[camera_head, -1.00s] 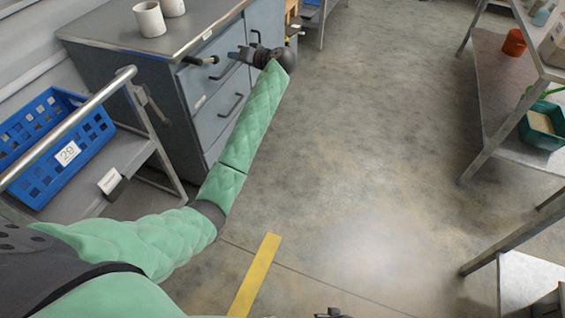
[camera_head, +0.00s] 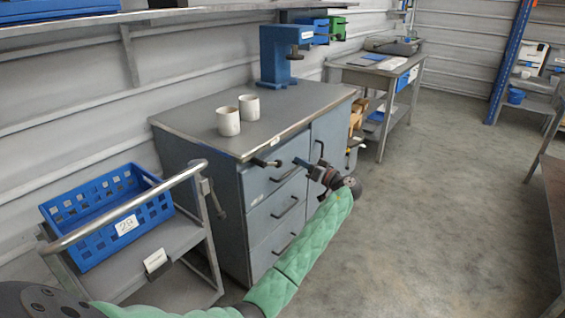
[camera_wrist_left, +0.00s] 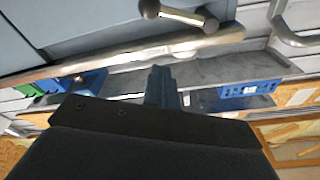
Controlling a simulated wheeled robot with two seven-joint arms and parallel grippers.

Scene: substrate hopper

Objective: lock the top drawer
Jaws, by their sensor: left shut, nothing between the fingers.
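The grey cabinet (camera_head: 205,178) has a stack of drawers with dark bar handles. The top drawer (camera_head: 262,183) looks flush with the front. A short dark lever with a pale end (camera_head: 266,163) sticks out at its upper left. My right gripper is out of view.
Two white cups (camera_head: 229,121) and a blue press (camera_head: 280,55) stand on the cabinet top. A trolley with a metal rail (camera_head: 125,207) and a blue crate (camera_head: 105,215) is at left. A workbench (camera_head: 375,80) stands behind. The floor at right is clear.

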